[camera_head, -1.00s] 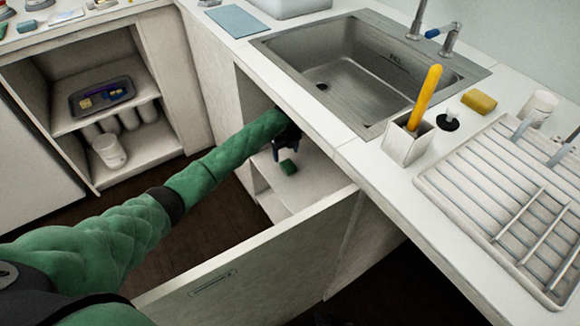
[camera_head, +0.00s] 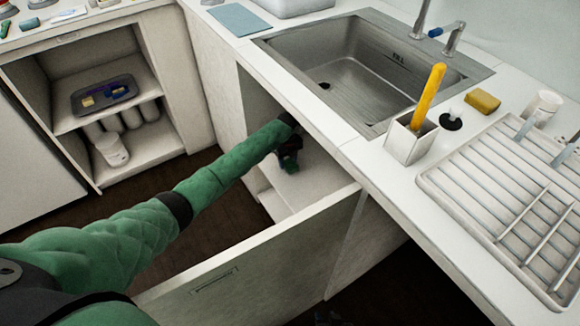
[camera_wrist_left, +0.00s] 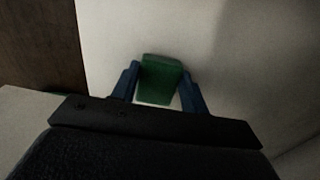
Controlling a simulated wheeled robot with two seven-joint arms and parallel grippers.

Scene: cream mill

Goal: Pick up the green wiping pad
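The green wiping pad (camera_wrist_left: 160,78) lies on the pale floor of the open cabinet under the sink. In the head view it is a small dark green patch (camera_head: 290,166), partly covered by my gripper. My left gripper (camera_head: 289,155) reaches down into the cabinet at the pad. In the left wrist view its two blue fingers (camera_wrist_left: 160,84) stand apart on either side of the pad, very close to its sides. The fingers look open around it; contact is hard to make out in the dim light. A dark shape at the bottom edge may be my right gripper (camera_head: 326,317); its fingers are unclear.
The open cabinet door (camera_head: 250,270) stands in front of my left arm. The counter edge and sink (camera_head: 350,75) are above the cabinet. A brush holder (camera_head: 408,142), a yellow sponge (camera_head: 482,101) and a dish rack (camera_head: 440,190) stand on the counter.

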